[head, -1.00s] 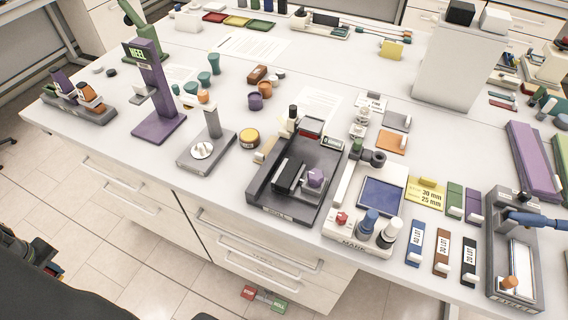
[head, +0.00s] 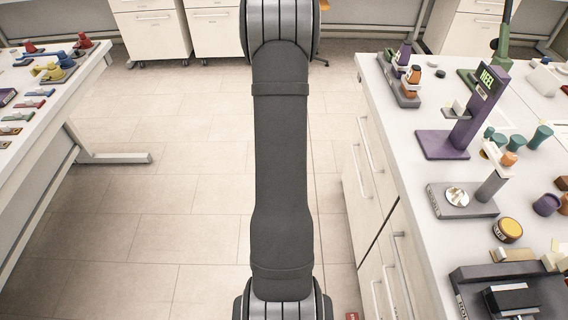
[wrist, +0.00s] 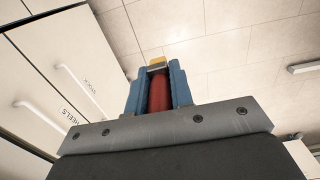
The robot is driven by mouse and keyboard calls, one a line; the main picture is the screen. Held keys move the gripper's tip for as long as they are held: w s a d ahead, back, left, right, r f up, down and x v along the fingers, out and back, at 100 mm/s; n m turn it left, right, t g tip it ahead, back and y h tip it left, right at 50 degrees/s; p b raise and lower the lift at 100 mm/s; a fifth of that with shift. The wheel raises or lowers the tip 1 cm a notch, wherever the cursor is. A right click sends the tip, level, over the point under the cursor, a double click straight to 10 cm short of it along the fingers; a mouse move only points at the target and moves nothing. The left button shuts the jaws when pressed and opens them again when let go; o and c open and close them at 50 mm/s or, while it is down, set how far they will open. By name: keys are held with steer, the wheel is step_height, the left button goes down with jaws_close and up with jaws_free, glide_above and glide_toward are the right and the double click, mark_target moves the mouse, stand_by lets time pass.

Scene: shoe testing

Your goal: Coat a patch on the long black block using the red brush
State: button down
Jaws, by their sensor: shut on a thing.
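My gripper (wrist: 157,82) shows in the wrist view with two blue fingers shut on a red brush (wrist: 159,94). The brush's handle lies between the fingers and a yellow end (wrist: 157,61) shows beyond them. The gripper and brush are outside the head view, where my arm fills the middle. A dark block (head: 512,297) sits on the grey machine (head: 470,290) at the bottom right of the head view. I cannot tell whether it is the long black block of the task. The brush touches nothing else that I can see.
The right bench (head: 400,130) carries a purple stand (head: 462,110), a grey stand (head: 465,203) and a yellow-topped round pot (head: 508,229). A left bench (head: 60,115) holds small coloured items. Tiled floor lies between. In the wrist view, white cabinet fronts (wrist: 60,60) with handles are at the left.

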steer(key=w+d+r+m, duration=0.2)
steer(key=w+r, duration=0.1)
steer(key=r, duration=0.4)
steer(key=w+d+r+m, duration=0.1)
steer(key=w+d+r, duration=0.2)
steer(key=r, duration=0.3)
steer(key=s+d+r+m, duration=0.3)
steer(key=s+d+r, duration=0.1)
steer(key=d, duration=0.6)
steer(key=s+d+r+m, duration=0.2)
steer(key=s+d+r, duration=0.25)
steer(key=d, duration=0.45)
steer(key=s+d+r+m, duration=0.2)
steer(key=s+d+m, duration=0.1)
steer(key=s+d, duration=0.7)
steer(key=m, duration=0.7)
glide_toward(499, 302)
steer(key=shift+a+f, duration=0.2)
steer(key=shift+f, duration=1.05)
steer(key=shift+a+f, duration=0.15)
steer(key=shift+f, duration=1.1)
steer(key=shift+d+f, duration=0.4)
steer(key=shift+f, duration=0.15)
steer(key=shift+d+f, duration=0.1)
steer(key=shift+d, duration=4.4)
steer(key=shift+a, duration=4.95)
step_height(499, 302, up, 8)
